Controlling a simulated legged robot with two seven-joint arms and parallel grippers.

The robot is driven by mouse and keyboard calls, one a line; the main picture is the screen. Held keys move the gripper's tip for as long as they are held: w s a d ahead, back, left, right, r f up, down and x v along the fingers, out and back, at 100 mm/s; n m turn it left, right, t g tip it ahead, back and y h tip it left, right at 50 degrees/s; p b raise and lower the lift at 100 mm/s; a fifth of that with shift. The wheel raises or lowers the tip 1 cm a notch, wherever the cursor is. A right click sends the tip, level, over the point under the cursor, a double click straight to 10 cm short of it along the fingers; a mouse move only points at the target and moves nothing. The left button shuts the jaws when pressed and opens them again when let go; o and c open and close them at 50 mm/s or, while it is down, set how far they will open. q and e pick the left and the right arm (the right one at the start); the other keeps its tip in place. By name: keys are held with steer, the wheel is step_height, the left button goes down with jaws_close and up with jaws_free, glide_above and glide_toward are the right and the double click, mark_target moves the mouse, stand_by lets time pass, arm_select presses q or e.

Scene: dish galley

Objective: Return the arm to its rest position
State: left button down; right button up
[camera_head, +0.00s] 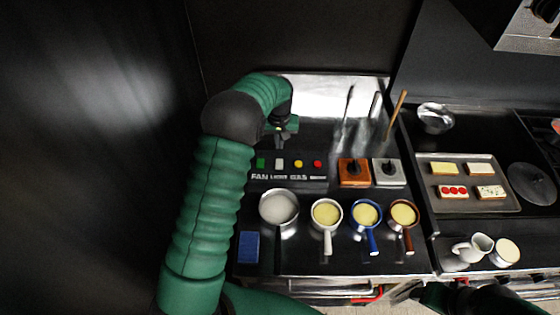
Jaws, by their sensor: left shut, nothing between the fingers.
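My left arm is green with ribbed sleeves and a black elbow. It rises from the bottom and bends right over the back of the cooking counter. My left gripper (284,133) is at its end, above the row of colored buttons (288,164). It is shut and empty, and partly hidden by the wrist. It is apart from the pans. My right gripper cannot be made out; a dark shape at the bottom right edge may be part of my right arm.
A pot (278,208) and several small pans, including a blue pan (366,214), stand in front of the buttons. Orange (354,172) and grey (388,172) blocks sit behind. A tray (468,205) of food, a pitcher (473,247) and a blue sponge-like block (248,247) lie around.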

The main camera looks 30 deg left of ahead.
arm_select(q)
steer(key=shift+f, duration=0.1)
steer(key=shift+s+d, duration=0.1)
steer(key=shift+d, duration=0.1)
steer(key=s+d+f+m+b, duration=0.1)
steer(key=s+d+m+b, duration=0.2)
steer(key=s+d, duration=0.5)
steer(key=s+d+f+m+t+h+b, duration=0.1)
steer(key=s+d+m+b, duration=0.2)
steer(key=s+d, duration=0.5)
steer(key=shift+s, duration=3.8)
steer(key=shift+s, duration=0.1)
steer(key=shift+d, duration=0.2)
steer(key=shift+a, duration=0.1)
